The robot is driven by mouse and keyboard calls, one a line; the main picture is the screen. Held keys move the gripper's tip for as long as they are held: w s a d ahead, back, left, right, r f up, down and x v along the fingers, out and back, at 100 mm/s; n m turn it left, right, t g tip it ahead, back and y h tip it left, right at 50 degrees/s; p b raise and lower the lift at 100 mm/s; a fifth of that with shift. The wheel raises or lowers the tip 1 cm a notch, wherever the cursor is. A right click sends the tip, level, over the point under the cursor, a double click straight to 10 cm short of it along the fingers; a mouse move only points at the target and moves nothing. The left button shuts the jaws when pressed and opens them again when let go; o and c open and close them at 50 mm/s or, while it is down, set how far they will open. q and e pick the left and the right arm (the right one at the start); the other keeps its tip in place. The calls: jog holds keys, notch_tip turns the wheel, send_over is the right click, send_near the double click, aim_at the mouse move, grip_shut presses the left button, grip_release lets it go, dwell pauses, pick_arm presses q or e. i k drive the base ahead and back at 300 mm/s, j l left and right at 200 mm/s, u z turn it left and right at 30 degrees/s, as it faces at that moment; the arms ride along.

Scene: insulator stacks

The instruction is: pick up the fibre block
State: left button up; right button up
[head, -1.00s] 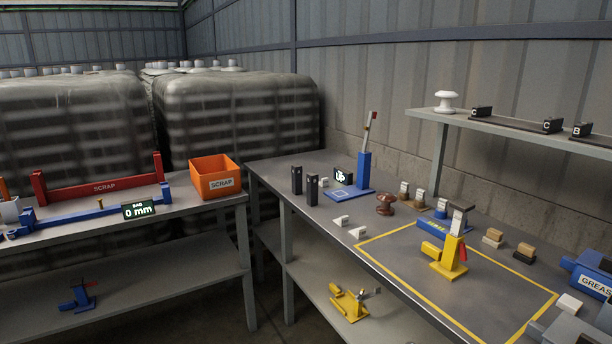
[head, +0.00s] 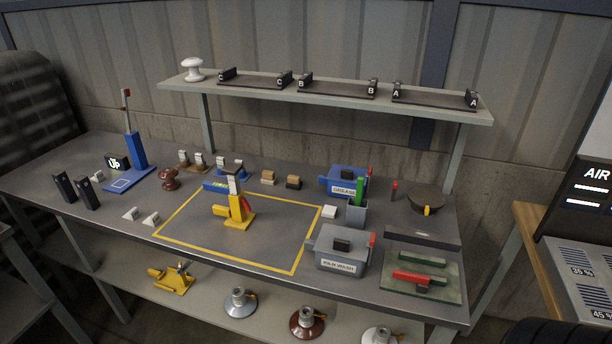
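No label marks the fibre block, so I cannot tell for sure which piece it is. Two small tan-topped blocks sit behind the yellow-outlined area: one with a pale base (head: 268,177) and one with a black base (head: 293,182). Two small white blocks (head: 130,213) (head: 151,219) lie at the left of the outline, and another white block (head: 329,211) lies at its right corner. Neither of my grippers is in view.
A yellow stand (head: 238,213) is inside the outline on the grey bench (head: 215,250). A blue grease box (head: 343,181), a grey wash box (head: 340,249) and a blue press (head: 136,152) stand around it. A shelf (head: 350,98) overhangs the back. The outlined area is mostly clear.

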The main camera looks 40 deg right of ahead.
aim_at(330, 212)
jog(key=z, duration=1.3)
